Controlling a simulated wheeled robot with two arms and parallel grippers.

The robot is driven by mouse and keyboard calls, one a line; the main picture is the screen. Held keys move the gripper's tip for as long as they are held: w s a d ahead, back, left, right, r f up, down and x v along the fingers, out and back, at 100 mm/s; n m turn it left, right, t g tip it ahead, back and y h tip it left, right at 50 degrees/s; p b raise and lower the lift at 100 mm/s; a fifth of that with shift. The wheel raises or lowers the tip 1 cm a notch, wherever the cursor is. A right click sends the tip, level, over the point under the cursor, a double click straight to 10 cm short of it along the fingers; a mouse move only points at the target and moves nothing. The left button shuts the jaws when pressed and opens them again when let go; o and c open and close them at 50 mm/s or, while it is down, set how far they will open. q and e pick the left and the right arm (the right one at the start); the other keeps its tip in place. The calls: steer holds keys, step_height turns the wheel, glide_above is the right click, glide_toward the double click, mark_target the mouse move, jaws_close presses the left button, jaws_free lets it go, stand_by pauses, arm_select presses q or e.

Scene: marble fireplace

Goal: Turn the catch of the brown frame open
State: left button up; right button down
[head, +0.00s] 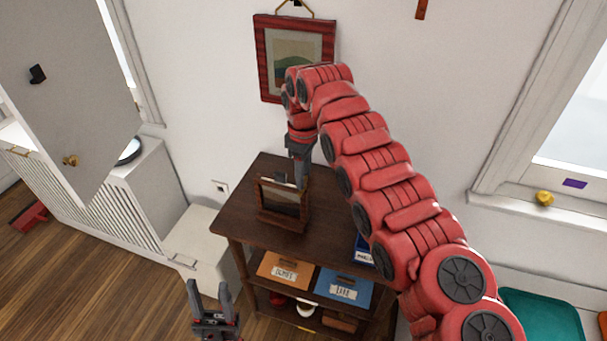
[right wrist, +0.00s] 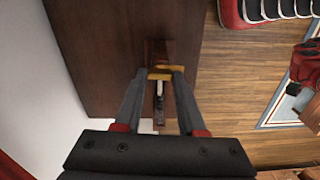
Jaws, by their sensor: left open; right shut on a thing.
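The brown frame (head: 283,218) stands upright on top of the dark wooden shelf unit (head: 237,215). In the right wrist view I look down on the frame (right wrist: 158,50) nearly edge-on. A brass-coloured catch (right wrist: 160,73) lies across its upper edge. My right gripper (head: 299,182) reaches down from above and behind the frame, and its fingertips (right wrist: 161,72) are shut on the catch. In the head view the catch is too small to make out clearly beside the fingers. My left gripper (head: 209,288) is open and empty, low in front of the shelf unit's left side.
A red-framed picture (head: 260,58) hangs on the wall behind my right arm. Orange (head: 287,272) and blue (head: 343,288) labelled boxes sit on the shelf below the top. A white cabinet (head: 150,195) stands at left. The unit's top is bare left of the frame.

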steer(key=shift+n, duration=0.7)
steer(key=shift+c, duration=2.4)
jaws_free()
steer(key=shift+r, duration=0.55)
step_height(320, 180, up, 5)
steer(key=shift+a+p, duration=0.15)
steer(key=shift+p, duration=0.35)
step_height(320, 180, up, 11)
steer(key=p, duration=1.1)
steer(key=shift+d+r, duration=0.15)
steer(key=shift+d, duration=0.05)
